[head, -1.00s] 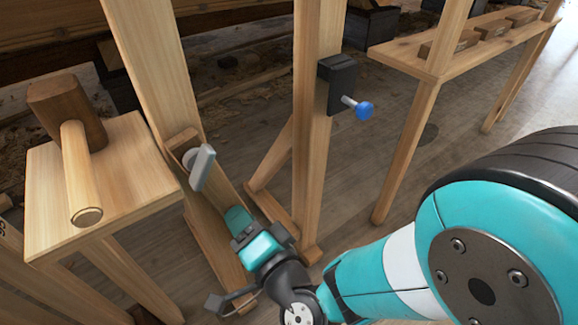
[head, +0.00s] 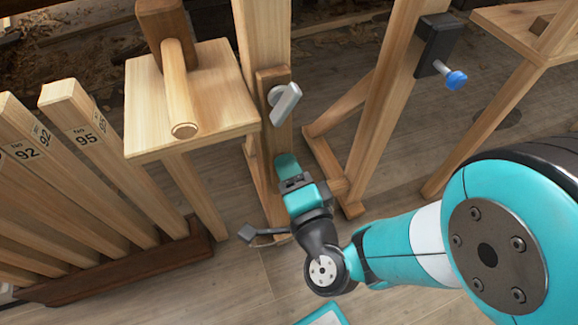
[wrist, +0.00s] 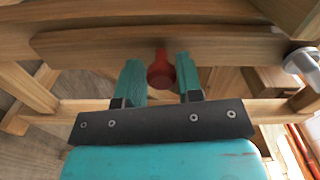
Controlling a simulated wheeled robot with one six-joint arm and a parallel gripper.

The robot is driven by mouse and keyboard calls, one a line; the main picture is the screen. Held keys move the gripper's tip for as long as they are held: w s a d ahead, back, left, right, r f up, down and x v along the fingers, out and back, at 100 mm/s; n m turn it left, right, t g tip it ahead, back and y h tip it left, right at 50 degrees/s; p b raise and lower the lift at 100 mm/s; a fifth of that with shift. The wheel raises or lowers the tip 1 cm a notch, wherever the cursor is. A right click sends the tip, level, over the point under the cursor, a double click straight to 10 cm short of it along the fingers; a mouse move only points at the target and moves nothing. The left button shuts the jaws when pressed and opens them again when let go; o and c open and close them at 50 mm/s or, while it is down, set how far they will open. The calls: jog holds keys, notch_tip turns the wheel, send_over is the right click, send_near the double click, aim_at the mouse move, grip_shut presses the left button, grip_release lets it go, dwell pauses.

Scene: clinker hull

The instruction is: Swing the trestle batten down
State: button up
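The trestle batten (head: 268,80) hangs along a wooden post in the head view, with a grey lever (head: 286,102) near its top. In the wrist view the batten (wrist: 90,43) runs across the picture, with the pale grey lever (wrist: 300,60) at the right. A red knob (wrist: 161,72) sticks out from the batten. My gripper (head: 288,163) is at the batten's lower part. Its two teal fingers stand either side of the knob in the wrist view, apart with narrow gaps. I cannot tell whether they touch it. The knob is hidden in the head view.
A small wooden stand (head: 205,95) with a mallet (head: 178,85) is left of the post. Numbered boards (head: 75,125) stand in a rack at far left. Another post to the right carries a black block (head: 437,42) with a blue knob (head: 456,80). Floor is clear in front.

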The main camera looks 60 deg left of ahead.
jog(key=o, duration=0.3)
jog(key=d+b, duration=0.4)
jog(key=b, duration=0.2)
jog(key=s+d+b, duration=0.1)
jog(key=d+b, duration=0.3)
jog(key=b, duration=0.3)
jog(key=d+b, duration=0.4)
jog(key=b, duration=0.2)
jog(key=shift+s+b, duration=0.3)
jog(key=shift+s, duration=0.1)
jog(key=shift+r, duration=0.1)
